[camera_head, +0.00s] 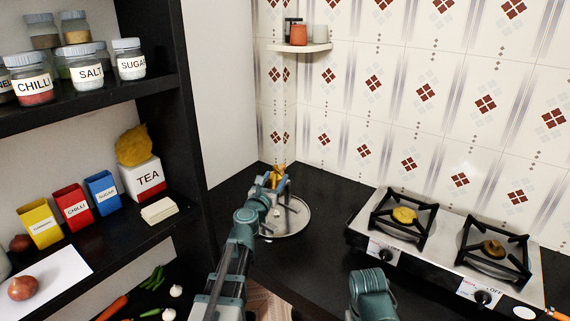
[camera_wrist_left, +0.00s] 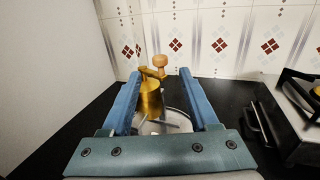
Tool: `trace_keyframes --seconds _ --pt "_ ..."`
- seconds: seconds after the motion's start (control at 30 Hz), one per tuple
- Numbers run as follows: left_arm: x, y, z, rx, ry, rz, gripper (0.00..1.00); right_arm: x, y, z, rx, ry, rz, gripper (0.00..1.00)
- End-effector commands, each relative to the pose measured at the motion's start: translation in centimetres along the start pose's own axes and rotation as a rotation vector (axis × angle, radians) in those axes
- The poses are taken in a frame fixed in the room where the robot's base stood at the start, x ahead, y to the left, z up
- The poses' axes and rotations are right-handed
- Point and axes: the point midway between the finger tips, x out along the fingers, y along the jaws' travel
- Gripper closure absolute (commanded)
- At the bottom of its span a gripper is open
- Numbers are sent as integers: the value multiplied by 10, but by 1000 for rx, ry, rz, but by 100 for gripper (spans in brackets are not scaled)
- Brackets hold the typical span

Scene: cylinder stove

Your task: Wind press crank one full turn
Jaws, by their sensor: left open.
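The brass press (camera_wrist_left: 150,98) stands upright near the back corner of the black counter. Its crank (camera_wrist_left: 154,73) sits on top, with a round wooden knob (camera_wrist_left: 160,60) at the end, to the right of the body. In the head view only a golden part of the press (camera_head: 279,172) shows past my left gripper (camera_head: 272,184). My left gripper is open and empty. In the left wrist view its two blue fingers (camera_wrist_left: 158,82) frame the press from either side, with gaps; I see no contact. My right gripper is out of view.
A round metal tray (camera_head: 300,222) lies under and around the press area. A two-burner stove (camera_head: 364,246) stands to the right. Black shelves with jars and tins, including a TEA box (camera_head: 143,180), are at the left. A small corner shelf (camera_head: 300,47) hangs above.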

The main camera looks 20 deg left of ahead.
Motion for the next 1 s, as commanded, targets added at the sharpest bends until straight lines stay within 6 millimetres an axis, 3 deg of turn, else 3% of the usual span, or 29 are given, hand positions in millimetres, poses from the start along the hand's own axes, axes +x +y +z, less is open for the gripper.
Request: trace_keyframes --seconds 0.3,0.5,0.87,0.9,1.0 --pt "69 0 0 0 0 -2 39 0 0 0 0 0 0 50" --pt "101 0 0 0 0 -1 39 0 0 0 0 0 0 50" --pt "109 0 0 0 0 0 39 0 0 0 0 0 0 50" --pt "109 0 0 0 0 0 41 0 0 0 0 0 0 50" --pt "109 0 0 0 0 0 59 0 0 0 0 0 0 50"
